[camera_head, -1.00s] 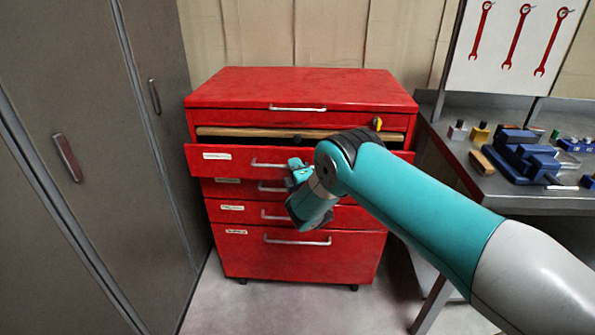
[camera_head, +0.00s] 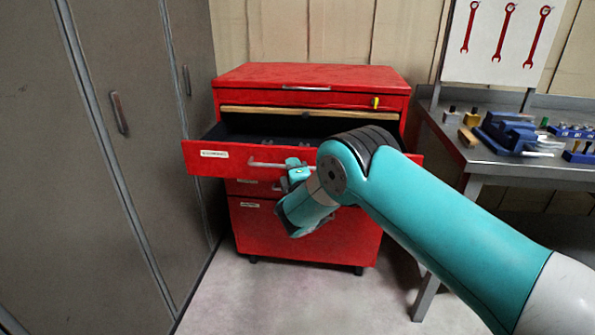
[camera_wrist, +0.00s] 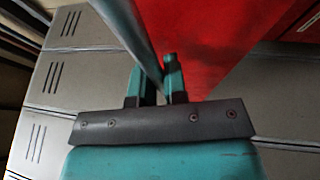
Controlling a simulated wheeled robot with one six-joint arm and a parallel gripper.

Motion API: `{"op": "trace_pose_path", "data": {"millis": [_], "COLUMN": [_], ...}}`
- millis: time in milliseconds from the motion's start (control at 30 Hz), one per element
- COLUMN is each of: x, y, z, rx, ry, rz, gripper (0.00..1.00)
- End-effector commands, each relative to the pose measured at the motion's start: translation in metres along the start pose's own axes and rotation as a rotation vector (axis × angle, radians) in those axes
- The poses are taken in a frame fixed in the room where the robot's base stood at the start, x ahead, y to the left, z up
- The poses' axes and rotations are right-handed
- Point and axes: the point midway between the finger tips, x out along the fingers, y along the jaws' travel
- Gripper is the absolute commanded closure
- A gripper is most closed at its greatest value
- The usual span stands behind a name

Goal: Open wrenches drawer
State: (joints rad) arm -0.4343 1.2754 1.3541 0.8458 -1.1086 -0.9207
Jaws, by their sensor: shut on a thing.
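A red tool cabinet (camera_head: 320,73) stands ahead. Its upper labelled drawer (camera_head: 225,168) is pulled well out, and its dark interior (camera_head: 250,132) shows behind the front. The label (camera_head: 214,154) is too small to read, so I cannot confirm it says wrenches. My gripper (camera_head: 297,168) is shut on this drawer's metal handle (camera_head: 264,163). In the wrist view my gripper (camera_wrist: 157,82) has the handle bar (camera_wrist: 128,30) between its fingers, with red drawer front (camera_wrist: 200,40) beside it. My arm hides the right part of the drawer front.
Grey lockers (camera_head: 110,200) stand close on the left. A workbench (camera_head: 500,165) with a blue vise (camera_head: 505,132) is on the right, below a panel with red wrenches (camera_head: 503,32). Lower drawers (camera_head: 290,236) are shut. Floor in front is clear.

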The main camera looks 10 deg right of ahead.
Motion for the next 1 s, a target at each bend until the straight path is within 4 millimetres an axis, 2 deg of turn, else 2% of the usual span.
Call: {"op": "trace_pose_path", "data": {"millis": [467,500,567,600,867,1000], "x": [0.0003,0.0003,0.0003,0.0003,-0.0003,-0.0076], "y": [-0.0005,-0.0005,-0.0005,-0.0004,-0.0005,-0.0025], "z": [-0.001,-0.0009,-0.0009,-0.0009,0.0004,0.0001], "rx": [-0.002,-0.002,-0.002,-0.002,-0.002,-0.002], "ry": [-0.003,-0.003,-0.003,-0.003,-0.003,-0.004], "rz": [-0.003,-0.003,-0.002,-0.002,-0.002,-0.004], "gripper": [1.0,0.8,0.67,0.64,0.64,0.64]}}
